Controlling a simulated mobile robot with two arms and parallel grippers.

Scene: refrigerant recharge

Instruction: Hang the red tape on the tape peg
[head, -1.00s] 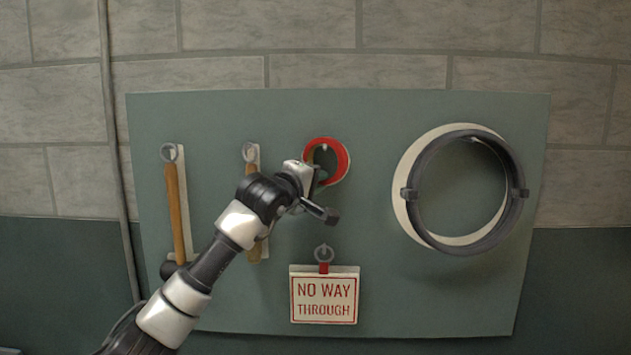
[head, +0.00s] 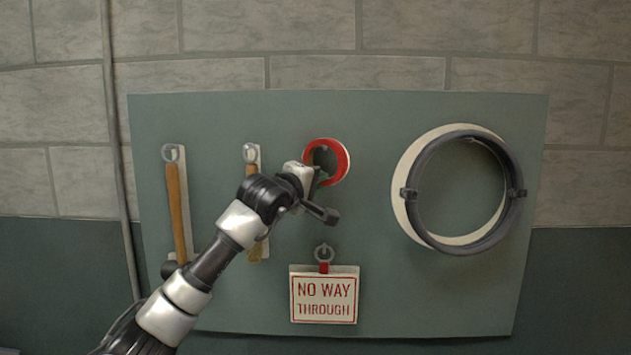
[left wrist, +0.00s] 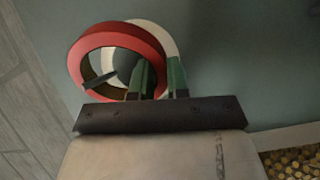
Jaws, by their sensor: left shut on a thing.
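The red tape (head: 342,163) is a red ring in front of the green board, right of my left gripper. It also shows in the left wrist view (left wrist: 85,55), with a white shape behind it. The tape peg (left wrist: 98,79) shows as a dark bar inside the ring's opening; in the head view its tip (head: 324,149) shows near the top of the opening. My left gripper (head: 316,178) is shut on the ring's near side, and its green fingers (left wrist: 160,78) cover part of the rim. My right gripper is not in view.
A NO WAY THROUGH sign (head: 324,298) hangs below the gripper. Two wooden-handled tools (head: 179,215) (head: 255,248) hang to the left. A large dark hose ring (head: 516,190) hangs at the right. The green board (head: 420,300) is bare at lower right.

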